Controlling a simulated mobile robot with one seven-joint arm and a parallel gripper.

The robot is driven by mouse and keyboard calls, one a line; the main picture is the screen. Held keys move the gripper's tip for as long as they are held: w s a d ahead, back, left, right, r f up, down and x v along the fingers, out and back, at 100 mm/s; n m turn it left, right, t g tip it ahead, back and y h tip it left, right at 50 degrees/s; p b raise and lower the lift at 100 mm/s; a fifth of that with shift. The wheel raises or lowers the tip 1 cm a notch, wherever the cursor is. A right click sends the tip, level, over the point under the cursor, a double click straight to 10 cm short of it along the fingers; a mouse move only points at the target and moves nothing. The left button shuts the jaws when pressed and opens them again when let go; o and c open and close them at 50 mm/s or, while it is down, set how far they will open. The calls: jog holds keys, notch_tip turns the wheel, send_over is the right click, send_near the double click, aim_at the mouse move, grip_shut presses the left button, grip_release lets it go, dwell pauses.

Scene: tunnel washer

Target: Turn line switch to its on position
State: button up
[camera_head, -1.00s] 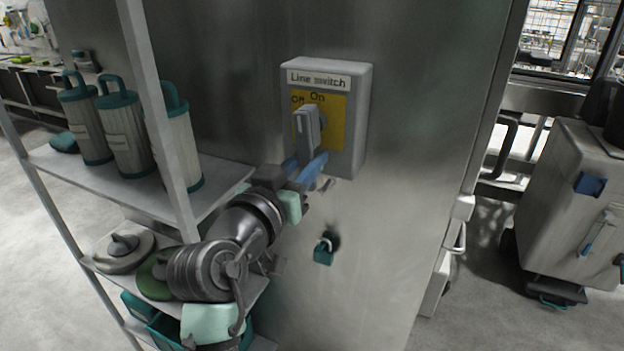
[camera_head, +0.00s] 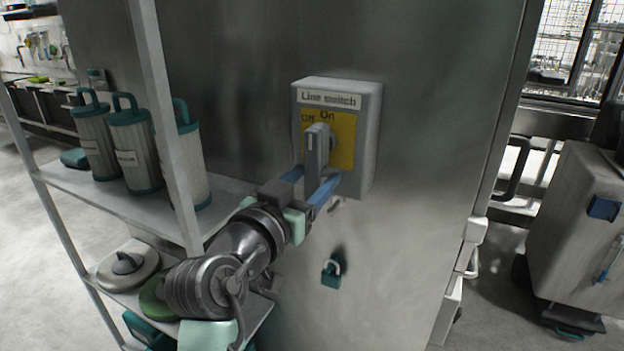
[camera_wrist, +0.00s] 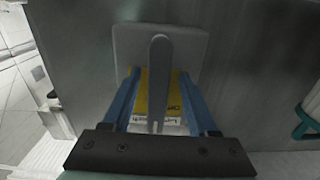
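The line switch (camera_head: 370,140) is a grey box on a metal wall, labelled "Line switch", with a yellow plate (camera_head: 345,148) marked Off and On. Its grey handle (camera_head: 317,150) stands roughly upright below the two words; I cannot tell exactly which it points at. My gripper (camera_head: 310,190) is open at the handle's lower part, its blue fingers apart. In the wrist view, the handle (camera_wrist: 160,75) runs between the open fingers of my gripper (camera_wrist: 160,82), with a gap on each side. The yellow plate and upside-down label show behind it there.
A shelf (camera_head: 85,190) with several grey canisters (camera_head: 133,150) stands to the left, close to my arm. A teal padlock (camera_head: 331,273) hangs on the wall below the switch. A grey cart (camera_head: 575,220) stands at the right.

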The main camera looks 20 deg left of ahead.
jog(key=s+b, duration=0.1)
jog(key=s, duration=1.2)
jog(key=shift+a+b, duration=0.15)
jog(key=shift+b, duration=0.15)
